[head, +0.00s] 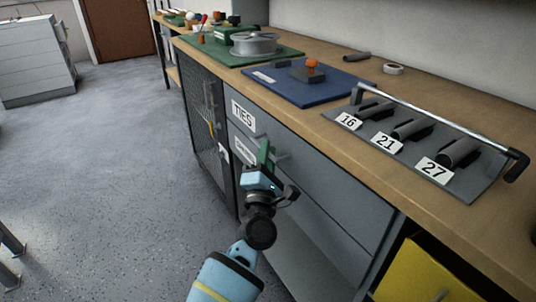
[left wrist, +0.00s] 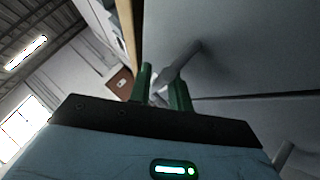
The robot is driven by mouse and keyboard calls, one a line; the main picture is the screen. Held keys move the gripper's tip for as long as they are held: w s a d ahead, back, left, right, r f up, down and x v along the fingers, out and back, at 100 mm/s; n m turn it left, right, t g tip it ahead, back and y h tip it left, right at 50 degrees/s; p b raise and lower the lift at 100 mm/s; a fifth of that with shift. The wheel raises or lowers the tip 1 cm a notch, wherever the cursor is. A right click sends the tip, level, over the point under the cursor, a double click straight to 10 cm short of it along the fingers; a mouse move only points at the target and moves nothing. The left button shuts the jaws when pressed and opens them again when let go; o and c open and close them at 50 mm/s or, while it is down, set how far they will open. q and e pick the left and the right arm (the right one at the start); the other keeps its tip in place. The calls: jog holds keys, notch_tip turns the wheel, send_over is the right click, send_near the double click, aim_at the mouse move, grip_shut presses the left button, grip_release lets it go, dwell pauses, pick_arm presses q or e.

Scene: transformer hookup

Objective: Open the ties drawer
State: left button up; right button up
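The ties drawer (head: 300,165) is the top grey drawer of the workbench, with a white TIES label (head: 243,115) on its left part. Its front looks flush with the bench. Its grey bar handle (head: 283,155) stands out from the front and also shows in the left wrist view (left wrist: 181,62). My left gripper (head: 265,153) is at this handle. In the left wrist view its green fingers (left wrist: 160,88) stand apart, one on each side of the bar. Whether they press on it, I cannot tell. My right gripper is not in view.
Another grey drawer (head: 330,210) lies below. On the wooden bench top (head: 430,100) are a grey rack (head: 400,135) marked 16, 21 and 27, a blue mat (head: 310,85) and a green mat (head: 215,47). A yellow bin (head: 420,275) is low at right.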

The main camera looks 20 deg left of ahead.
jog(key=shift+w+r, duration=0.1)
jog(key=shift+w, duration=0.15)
pick_arm(q)
grip_shut()
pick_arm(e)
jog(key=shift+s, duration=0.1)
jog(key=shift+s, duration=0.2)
